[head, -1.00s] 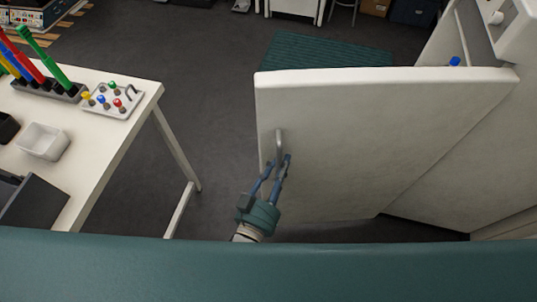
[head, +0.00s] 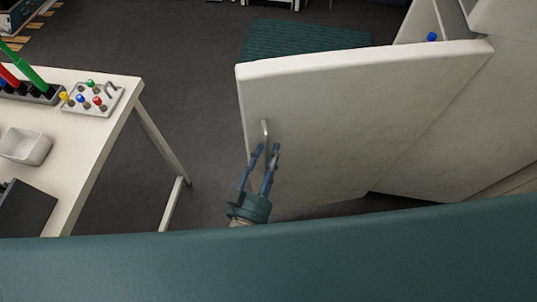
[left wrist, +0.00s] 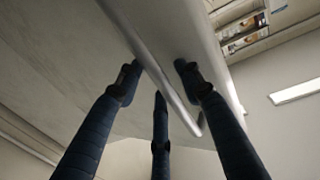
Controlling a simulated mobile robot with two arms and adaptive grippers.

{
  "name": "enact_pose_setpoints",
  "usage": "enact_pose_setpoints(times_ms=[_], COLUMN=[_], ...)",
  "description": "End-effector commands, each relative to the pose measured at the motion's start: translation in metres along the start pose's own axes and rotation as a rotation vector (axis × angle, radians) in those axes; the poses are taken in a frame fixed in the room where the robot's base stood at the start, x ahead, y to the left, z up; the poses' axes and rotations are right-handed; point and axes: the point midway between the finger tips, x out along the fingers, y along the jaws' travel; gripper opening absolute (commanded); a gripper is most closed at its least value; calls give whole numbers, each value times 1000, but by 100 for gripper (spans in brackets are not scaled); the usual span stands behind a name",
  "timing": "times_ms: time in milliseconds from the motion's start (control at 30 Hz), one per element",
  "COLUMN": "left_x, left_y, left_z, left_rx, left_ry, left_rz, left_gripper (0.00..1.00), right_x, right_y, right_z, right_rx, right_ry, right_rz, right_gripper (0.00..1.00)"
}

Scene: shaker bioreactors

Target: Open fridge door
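The fridge door (head: 340,125) is a thick white panel in the middle of the head view. It stands swung out from the fridge body (head: 445,140) at the right. Its metal handle (head: 265,136) is near the door's left edge. My left gripper (head: 267,150) is at the handle with its fingers spread. In the left wrist view the handle bar (left wrist: 165,75) runs between the fingers of my gripper (left wrist: 157,78), with a gap visible on the right side; contact on the left is unclear. My right gripper is not in view.
A white table (head: 95,160) with a knob board (head: 92,98), a white tray (head: 25,146) and coloured tools stands at the left. A green mat (head: 300,38) lies behind the door. Dark floor between table and door is clear.

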Motion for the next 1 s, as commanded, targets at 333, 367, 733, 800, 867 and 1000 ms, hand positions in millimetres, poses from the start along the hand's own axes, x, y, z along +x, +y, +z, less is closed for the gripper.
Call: enact_pose_setpoints(times_ms=[333, 367, 733, 800, 867, 1000], left_x=[-39, -46, -111, -116, -119, -121], left_y=[0, 0, -1, -1, -1, -1], left_z=[2, 2, 0, 0, 0, 0], left_rx=[0, 0, -1, 0, 0, 0], left_ry=[-4, -5, -1, 0, 0, 0], left_rz=[1, 1, 0, -1, -1, -1], left_gripper=[37, 37, 37, 37, 37, 37], right_x=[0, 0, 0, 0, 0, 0], right_y=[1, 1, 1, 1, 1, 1], right_z=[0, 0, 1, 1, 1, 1], right_rx=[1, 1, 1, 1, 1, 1], right_ry=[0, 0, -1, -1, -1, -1], right_rz=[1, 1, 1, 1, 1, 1], right_gripper=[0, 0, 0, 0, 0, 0])
